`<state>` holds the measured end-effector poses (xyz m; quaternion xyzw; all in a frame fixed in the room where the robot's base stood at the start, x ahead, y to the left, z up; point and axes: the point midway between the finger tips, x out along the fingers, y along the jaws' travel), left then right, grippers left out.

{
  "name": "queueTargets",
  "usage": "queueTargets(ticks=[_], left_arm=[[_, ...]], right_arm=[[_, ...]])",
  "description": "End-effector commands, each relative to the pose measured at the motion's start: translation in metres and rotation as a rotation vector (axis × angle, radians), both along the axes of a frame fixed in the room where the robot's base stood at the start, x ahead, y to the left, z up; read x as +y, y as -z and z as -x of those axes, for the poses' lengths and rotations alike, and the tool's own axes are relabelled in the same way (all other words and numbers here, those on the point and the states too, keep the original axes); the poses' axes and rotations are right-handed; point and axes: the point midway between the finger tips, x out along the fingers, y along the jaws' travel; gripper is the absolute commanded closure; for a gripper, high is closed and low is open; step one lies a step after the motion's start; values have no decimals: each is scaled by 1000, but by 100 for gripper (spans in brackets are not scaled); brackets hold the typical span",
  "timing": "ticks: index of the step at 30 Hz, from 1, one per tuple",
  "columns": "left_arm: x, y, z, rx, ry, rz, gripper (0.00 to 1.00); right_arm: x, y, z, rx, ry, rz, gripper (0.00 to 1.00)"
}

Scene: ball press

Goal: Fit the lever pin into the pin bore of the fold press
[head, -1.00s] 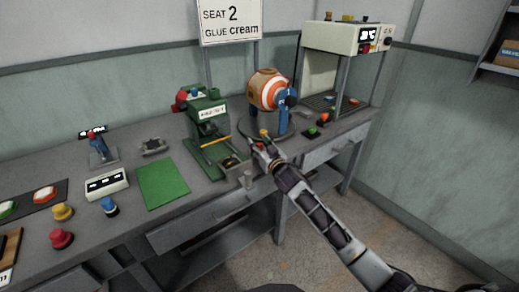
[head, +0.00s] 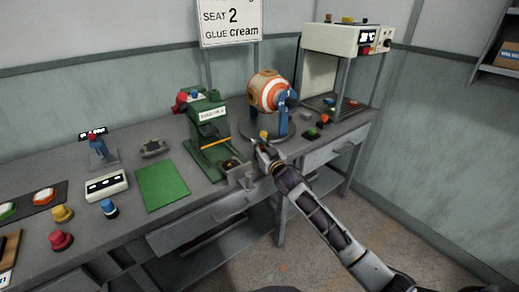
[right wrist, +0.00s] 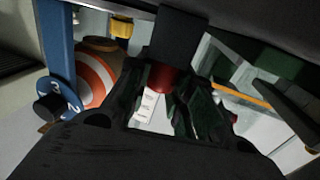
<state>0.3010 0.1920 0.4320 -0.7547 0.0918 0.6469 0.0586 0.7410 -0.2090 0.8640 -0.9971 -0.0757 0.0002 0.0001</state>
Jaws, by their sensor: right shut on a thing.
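The green fold press (head: 208,122) stands upright on the bench, with a white label and a yellow-orange bar across its front. My right gripper (head: 262,147) is just right of the press, over the bench's front part. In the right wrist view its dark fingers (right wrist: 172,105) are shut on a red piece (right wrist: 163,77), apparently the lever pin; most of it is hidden. The press also shows at the right of that view (right wrist: 278,62), with its yellow bar, apart from the fingers. I cannot make out the pin bore. My left gripper is not in view.
An orange-and-white striped ball (head: 268,92) sits in a blue stand (head: 284,118) right behind my gripper. A cream machine (head: 342,38) stands at the back right. A green mat (head: 162,186) and several coloured knobs lie on the left of the bench.

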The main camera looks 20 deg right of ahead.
Motion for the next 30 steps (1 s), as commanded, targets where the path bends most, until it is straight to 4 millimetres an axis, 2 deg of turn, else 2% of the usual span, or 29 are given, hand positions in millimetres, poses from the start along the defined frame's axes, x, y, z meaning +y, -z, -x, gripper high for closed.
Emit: queueTargets(ticks=[11,30], left_arm=[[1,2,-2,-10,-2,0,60],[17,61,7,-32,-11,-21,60]], right_arm=[[0,-13,0,-1,0,1,100],[0,-87,0,-2,-1,1,100]])
